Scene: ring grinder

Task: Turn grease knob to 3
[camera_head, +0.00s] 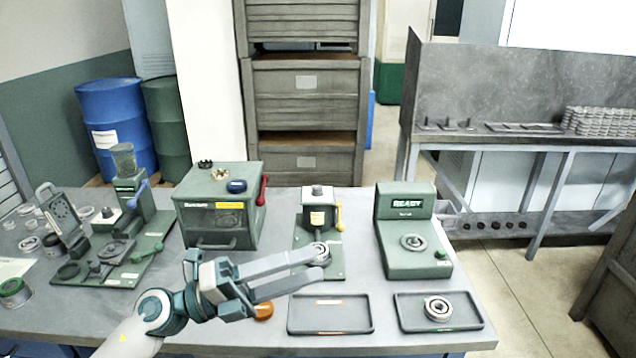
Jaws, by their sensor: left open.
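No knob in the head view carries a grease label or number that I can read. My left gripper (323,264) reaches in from the lower left. Its two long grey fingers are open, with nothing seen between them. Their tips are in front of the machine's base in the picture; contact cannot be told. My right gripper is not in view.
A green box (205,236) with a red lever and small parts on top stands left. Another green machine (131,205) with a blue lever is farther left. A READY-display unit (408,262) stands right. Two trays (330,328) (480,318) lie in front; the right one holds a bearing (437,308).

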